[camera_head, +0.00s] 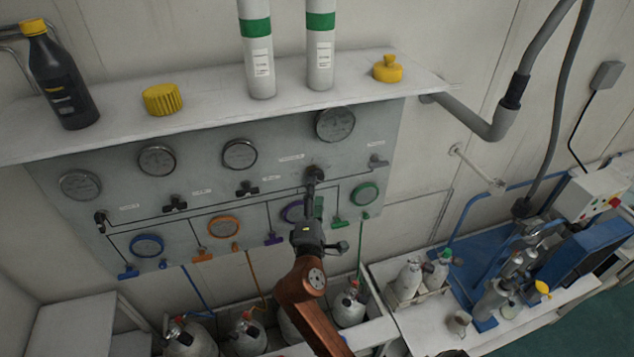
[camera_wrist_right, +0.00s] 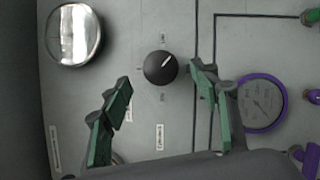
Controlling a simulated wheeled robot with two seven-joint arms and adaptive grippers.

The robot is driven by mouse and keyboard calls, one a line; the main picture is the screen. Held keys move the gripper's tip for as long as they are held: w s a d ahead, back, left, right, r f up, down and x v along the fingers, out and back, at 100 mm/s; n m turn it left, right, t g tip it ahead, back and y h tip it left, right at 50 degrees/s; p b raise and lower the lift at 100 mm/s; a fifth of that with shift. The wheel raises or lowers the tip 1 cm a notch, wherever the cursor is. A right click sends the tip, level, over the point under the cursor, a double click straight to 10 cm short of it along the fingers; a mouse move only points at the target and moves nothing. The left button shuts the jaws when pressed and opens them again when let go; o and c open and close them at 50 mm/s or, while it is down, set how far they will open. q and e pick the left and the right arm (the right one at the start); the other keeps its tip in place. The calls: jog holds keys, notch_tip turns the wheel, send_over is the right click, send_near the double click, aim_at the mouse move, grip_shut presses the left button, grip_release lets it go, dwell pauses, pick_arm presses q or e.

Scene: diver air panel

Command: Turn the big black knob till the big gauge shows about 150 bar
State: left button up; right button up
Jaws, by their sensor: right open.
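The black knob (camera_wrist_right: 160,67) is on the grey panel between the fingertips of my right gripper (camera_wrist_right: 160,76). Its white pointer line slants toward the upper right of the wrist view. The gripper is open, and gaps show between both green-padded fingers and the knob. In the head view the right gripper (camera_head: 314,197) reaches up to the knob (camera_head: 315,172), partly covering it. The big gauge (camera_head: 335,124) is above the knob at the panel's upper right. In the wrist view the big gauge (camera_wrist_right: 75,34) has glare, and its reading cannot be told. My left gripper is out of view.
A purple-ringed gauge (camera_wrist_right: 262,103) sits beside the right finger in the wrist view. Smaller black valves (camera_head: 247,188) are left along the panel. A shelf (camera_head: 210,92) with white cylinders and a dark bottle (camera_head: 62,77) overhangs the panel. Several gas cylinders stand below.

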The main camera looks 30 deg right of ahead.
jog(key=v, duration=0.5)
jog(key=shift+s+a, duration=0.2)
jog(key=shift+s, duration=0.05)
